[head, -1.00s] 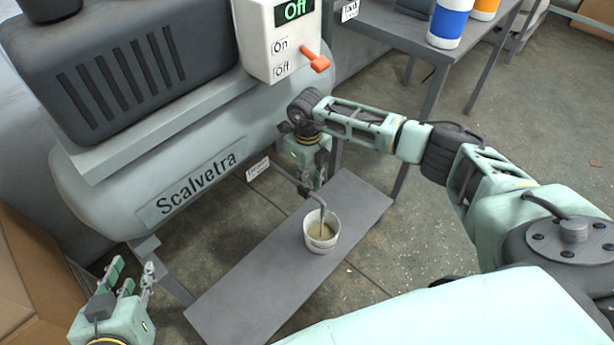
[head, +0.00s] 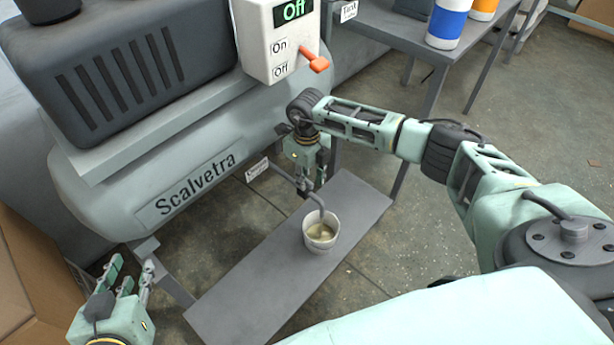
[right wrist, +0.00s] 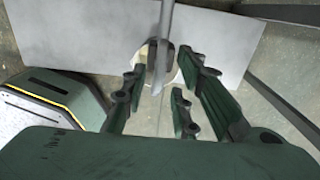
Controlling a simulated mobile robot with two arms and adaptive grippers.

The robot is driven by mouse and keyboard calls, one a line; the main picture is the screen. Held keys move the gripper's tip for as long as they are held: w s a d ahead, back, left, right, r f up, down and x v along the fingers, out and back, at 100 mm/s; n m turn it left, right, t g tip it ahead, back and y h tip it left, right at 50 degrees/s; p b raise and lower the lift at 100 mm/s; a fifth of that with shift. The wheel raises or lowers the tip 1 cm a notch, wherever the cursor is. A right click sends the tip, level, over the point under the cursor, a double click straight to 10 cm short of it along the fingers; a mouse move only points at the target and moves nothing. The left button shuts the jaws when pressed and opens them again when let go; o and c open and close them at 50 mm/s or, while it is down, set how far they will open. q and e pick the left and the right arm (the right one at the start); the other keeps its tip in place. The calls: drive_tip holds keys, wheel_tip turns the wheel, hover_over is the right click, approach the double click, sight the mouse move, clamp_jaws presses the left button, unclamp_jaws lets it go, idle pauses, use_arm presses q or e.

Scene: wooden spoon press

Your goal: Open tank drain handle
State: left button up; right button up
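The grey compressor tank (head: 150,195) is marked "Scalvetra". A bent metal drain pipe (head: 319,204) comes from under it and ends over a white cup of murky liquid (head: 320,236). My right gripper (head: 307,186) points down at the drain valve, hiding most of the valve and handle in the head view. In the right wrist view, my right gripper (right wrist: 165,90) has its fingers apart, with a thin grey bar (right wrist: 161,60), perhaps the handle or pipe, between them. Contact cannot be told. My left gripper (head: 130,275) is open and empty at lower left.
The cup stands on a low grey bench (head: 250,285). A white control box (head: 275,40) with an orange lever (head: 318,64) reads "Off". A small drain label (head: 257,169) hangs left of the right gripper. A cardboard box (head: 35,275) is at left. A table with canisters stands behind.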

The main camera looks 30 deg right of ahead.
idle(0.3)
drive_tip(key=m, duration=0.4)
drive_tip(key=shift+s+a+f, duration=0.1)
drive_tip(key=shift+a, duration=0.15)
drive_tip(key=m, duration=0.4)
drive_tip(key=shift+a, duration=0.15)
wheel_tip(320, 180, up, 13)
drive_tip(key=m+p, duration=0.1)
drive_tip(key=p, duration=0.2)
drive_tip(key=s+a+r+n+t+y, duration=0.1)
drive_tip(key=a+y, duration=0.4)
drive_tip(key=a, duration=0.7)
drive_tip(key=s+a+r+n+t+y, duration=0.1)
drive_tip(key=a+y, duration=0.5)
drive_tip(key=a, duration=0.7)
drive_tip(key=shift+s+a+r, duration=0.15)
drive_tip(key=shift+s+r, duration=0.05)
drive_tip(key=shift+r, duration=0.4)
